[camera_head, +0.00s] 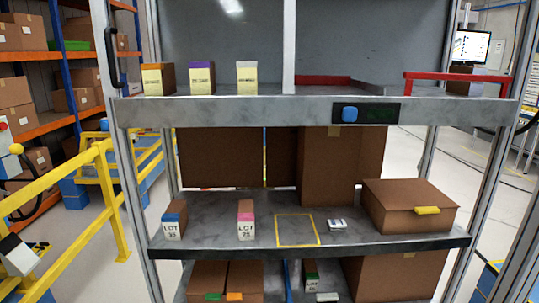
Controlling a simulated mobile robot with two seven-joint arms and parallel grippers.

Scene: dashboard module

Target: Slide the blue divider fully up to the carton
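A thin blue upright strip (287,281), which looks like the divider, stands on the lowest shelf and is cut off by the bottom edge of the view. To its left are two brown cartons, one with a green tab (209,275) and one with an orange tab (245,274). A narrow gap shows between the strip and the orange-tabbed carton. To its right is a small box with a LOT label (311,277), then a large brown carton (395,275). Which carton is meant cannot be told. Neither of my grippers is in view.
The middle shelf (380,245) holds LOT boxes, a yellow outlined square (297,230), a small grey item (337,225) and a yellow-tabbed carton (408,205). Its front edge overhangs the lowest shelf. The top shelf's front has a blue knob (349,114). Metal posts flank the rack.

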